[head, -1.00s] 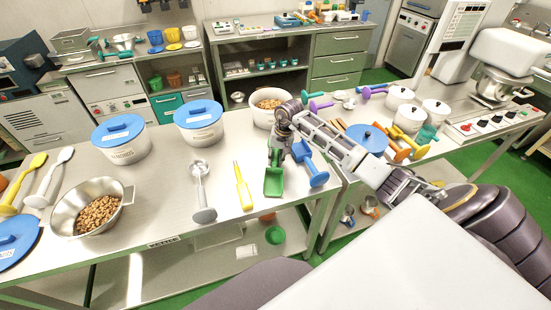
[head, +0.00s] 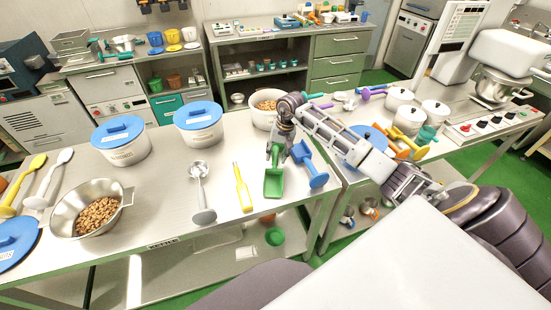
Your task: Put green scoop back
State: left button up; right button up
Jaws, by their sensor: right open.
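The green scoop (head: 274,182) lies on the steel table near its front right edge, with its bowl toward me and its handle pointing away. My right gripper (head: 277,152) is over the handle end of the scoop. It is open, and the fingers are small and partly hidden by the wrist, so I cannot tell whether they touch the handle. My left gripper is not in the head view.
A blue scoop (head: 311,167) lies close on the right, and a yellow tool (head: 242,188) and a grey-handled ladle (head: 201,193) on the left. An open white tub of nuts (head: 264,117) stands behind. Blue-lidded tubs (head: 199,124) and a steel pan (head: 83,222) stand farther left.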

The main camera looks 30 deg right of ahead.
notch_tip(320, 180, up, 9)
jog(key=s+d+b, duration=0.1)
jog(key=shift+d, duration=0.25)
jog(key=shift+a+f, duration=0.1)
dwell(0.6)
